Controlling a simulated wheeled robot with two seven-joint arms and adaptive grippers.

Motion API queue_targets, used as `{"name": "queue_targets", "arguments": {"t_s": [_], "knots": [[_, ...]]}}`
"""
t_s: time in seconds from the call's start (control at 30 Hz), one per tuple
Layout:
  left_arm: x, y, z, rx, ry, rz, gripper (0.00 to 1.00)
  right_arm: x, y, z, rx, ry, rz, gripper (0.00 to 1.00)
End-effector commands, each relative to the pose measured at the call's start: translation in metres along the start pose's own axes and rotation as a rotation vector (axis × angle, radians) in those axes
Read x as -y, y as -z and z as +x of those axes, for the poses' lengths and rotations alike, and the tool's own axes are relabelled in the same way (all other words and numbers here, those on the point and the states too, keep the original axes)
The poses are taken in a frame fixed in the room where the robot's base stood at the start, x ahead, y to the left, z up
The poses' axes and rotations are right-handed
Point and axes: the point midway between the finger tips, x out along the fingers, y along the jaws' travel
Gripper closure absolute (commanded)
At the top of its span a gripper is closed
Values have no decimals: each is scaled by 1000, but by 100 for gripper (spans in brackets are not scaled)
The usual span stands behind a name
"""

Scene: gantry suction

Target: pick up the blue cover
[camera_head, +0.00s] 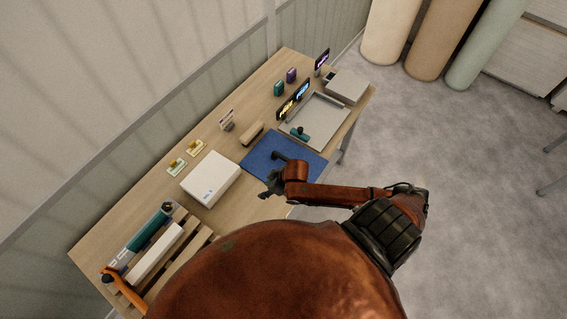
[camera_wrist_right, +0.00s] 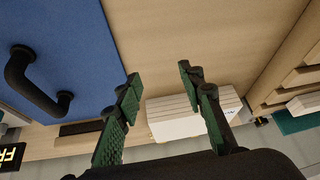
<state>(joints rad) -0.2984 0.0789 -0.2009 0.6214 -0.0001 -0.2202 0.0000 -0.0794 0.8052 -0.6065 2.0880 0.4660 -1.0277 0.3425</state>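The blue cover (camera_head: 305,160) is a flat blue panel lying on the wooden table, with a black handle (camera_head: 280,155) on top. My right gripper (camera_head: 271,183) is over the table near the panel's near left corner, beside the handle and apart from it. In the right wrist view the blue cover (camera_wrist_right: 75,40) fills the upper left, with its bent black handle (camera_wrist_right: 22,75) at the far left. The right gripper's green-padded fingers (camera_wrist_right: 159,80) are spread, with nothing between them. My left gripper does not show.
A white box (camera_head: 210,178) stands left of the cover. A grey tray (camera_head: 318,120) with a teal tool lies beyond it. Small signs and coloured items line the back. A slatted rack (camera_head: 190,240) and orange object (camera_head: 125,290) are at lower left.

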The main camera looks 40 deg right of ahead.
Motion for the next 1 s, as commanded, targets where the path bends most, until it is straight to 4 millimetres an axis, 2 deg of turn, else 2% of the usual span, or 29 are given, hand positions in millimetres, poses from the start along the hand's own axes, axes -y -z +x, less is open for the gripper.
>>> {"name": "queue_targets", "arguments": {"t_s": [0.03, 0.2, 0.3, 0.43, 0.57, 0.87, 1.0], "knots": [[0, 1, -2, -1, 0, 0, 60, -23, 2, 0, 18, -12, -16, 64], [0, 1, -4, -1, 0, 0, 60, -93, -4, -8, 65, -41, 31, 64], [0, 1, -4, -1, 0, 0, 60, -132, -7, -19, 79, -70, 72, 64], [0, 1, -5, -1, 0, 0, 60, -167, -9, -33, 86, -101, 118, 64], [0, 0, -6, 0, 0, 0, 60, -182, -10, -36, 87, -114, 140, 64], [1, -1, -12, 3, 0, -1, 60, -185, -11, -7, 87, -114, 144, 64], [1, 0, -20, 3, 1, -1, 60, -184, -8, 12, 86, -113, 142, 64]]}}
